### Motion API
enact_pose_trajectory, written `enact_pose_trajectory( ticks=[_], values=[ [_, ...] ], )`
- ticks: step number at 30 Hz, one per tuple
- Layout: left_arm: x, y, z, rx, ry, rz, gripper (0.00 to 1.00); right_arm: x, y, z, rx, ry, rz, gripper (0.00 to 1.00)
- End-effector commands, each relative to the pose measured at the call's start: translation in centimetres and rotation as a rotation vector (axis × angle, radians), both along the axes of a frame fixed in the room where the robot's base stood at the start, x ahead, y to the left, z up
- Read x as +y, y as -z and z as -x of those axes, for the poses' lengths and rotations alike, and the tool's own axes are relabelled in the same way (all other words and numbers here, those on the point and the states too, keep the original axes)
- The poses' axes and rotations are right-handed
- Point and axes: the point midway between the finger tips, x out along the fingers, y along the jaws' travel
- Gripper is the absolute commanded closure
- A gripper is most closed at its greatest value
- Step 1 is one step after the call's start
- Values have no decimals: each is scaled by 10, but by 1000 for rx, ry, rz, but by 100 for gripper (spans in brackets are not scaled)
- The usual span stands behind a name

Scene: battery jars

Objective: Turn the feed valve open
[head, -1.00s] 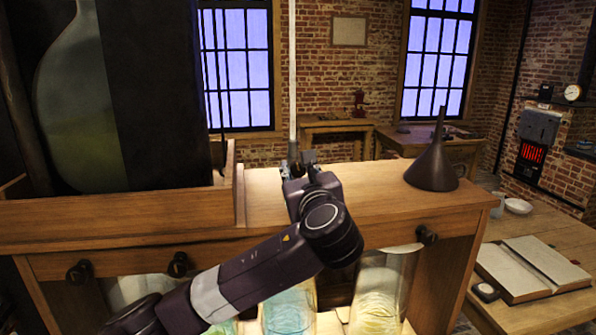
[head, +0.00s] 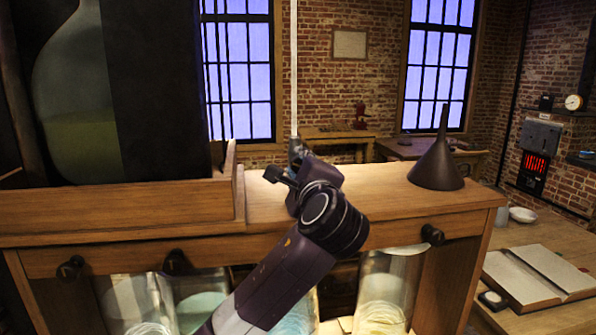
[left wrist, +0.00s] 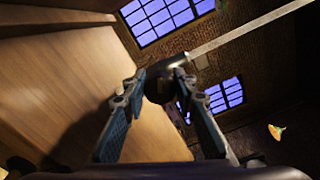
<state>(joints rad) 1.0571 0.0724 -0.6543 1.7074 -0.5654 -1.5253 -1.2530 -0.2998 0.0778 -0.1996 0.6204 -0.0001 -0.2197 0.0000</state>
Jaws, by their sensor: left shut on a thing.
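A pale vertical pipe (head: 294,70) comes down to the wooden bench top and ends in a dark fitting behind my left gripper (head: 291,163). In the left wrist view the pipe (left wrist: 240,38) meets a dark rounded knob (left wrist: 158,88), which looks like the feed valve. The two fingers of my left gripper (left wrist: 161,80) are shut on this knob, one on each side. In the head view the gripper is tilted and mostly hides the knob. How far the valve is turned cannot be told. My right gripper is not in view.
A wooden tray wall (head: 100,215) with a large glass vessel (head: 78,100) stands left. A dark funnel (head: 437,165) stands on the bench top at right. Dark knobs (head: 432,235) line the front edge, with glass jars (head: 385,290) below. An open book (head: 535,275) lies far right.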

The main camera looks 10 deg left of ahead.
Motion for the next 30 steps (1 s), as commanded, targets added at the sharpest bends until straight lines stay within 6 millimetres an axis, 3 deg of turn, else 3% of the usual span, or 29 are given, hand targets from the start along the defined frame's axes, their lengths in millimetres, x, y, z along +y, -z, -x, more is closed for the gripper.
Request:
enact_pose_trajectory(
  ticks=[15,30],
  values=[
    [0,2,0,-143,0,339,98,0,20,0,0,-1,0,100],
    [0,0,0,-177,1,415,98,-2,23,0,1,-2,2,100]
  ],
)
